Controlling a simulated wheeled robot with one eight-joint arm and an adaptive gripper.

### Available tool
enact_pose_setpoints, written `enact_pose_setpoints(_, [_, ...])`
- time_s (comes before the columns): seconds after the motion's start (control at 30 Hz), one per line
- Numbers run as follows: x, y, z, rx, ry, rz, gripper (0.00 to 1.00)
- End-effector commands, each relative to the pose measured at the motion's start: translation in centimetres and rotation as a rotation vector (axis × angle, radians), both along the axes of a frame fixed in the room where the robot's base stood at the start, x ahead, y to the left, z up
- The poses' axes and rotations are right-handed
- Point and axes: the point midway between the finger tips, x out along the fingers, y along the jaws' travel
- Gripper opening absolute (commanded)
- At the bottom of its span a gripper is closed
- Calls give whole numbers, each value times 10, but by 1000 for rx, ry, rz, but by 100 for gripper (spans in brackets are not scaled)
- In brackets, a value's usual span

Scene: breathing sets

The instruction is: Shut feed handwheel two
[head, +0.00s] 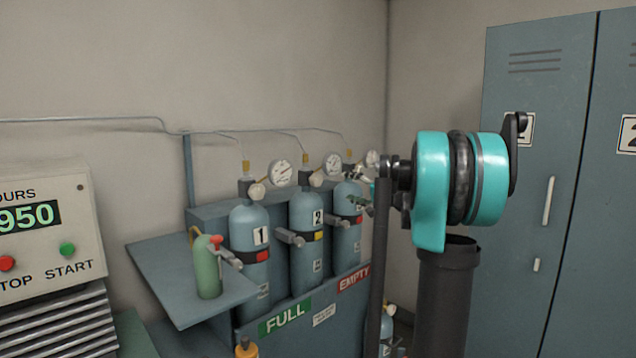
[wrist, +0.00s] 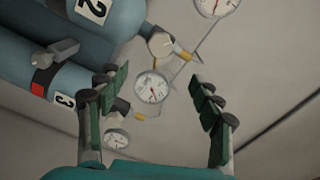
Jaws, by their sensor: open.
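Cylinder two (head: 306,245), blue-grey and labelled 2, stands upright in the middle of the rack. Its pale round feed handwheel (head: 316,179) sits at its top, beside a white dial gauge (head: 333,164). In the wrist view the handwheel (wrist: 161,46) shows at upper middle, near the top of cylinder two (wrist: 115,18). My gripper (wrist: 160,82) is open and empty, its green fingers either side of a dial gauge (wrist: 152,87); the handwheel is beyond the fingertips, apart from them.
Cylinder one (head: 249,225) stands left of cylinder two and cylinder three (head: 347,225) right of it. A small green bottle (head: 208,270) sits on a side shelf (head: 165,283). Pipes run along the wall. Lockers (head: 540,270) stand at right, a control panel (head: 45,235) at left.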

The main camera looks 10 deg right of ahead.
Motion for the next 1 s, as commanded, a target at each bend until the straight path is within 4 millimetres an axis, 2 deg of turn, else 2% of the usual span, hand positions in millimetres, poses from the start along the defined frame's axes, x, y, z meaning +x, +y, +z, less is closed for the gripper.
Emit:
enact_pose_setpoints(0.3, [-9,-6,0,-600,-436,0,66])
enact_pose_setpoints(0.53, [-14,-9,0,-975,-708,0,66])
enact_pose_setpoints(0.7, [-16,-11,0,-1117,-812,0,66])
enact_pose_setpoints(0.8, [-15,-9,0,-1145,-833,1,66])
enact_pose_setpoints(1.0, [2,4,0,-1148,-836,2,66])
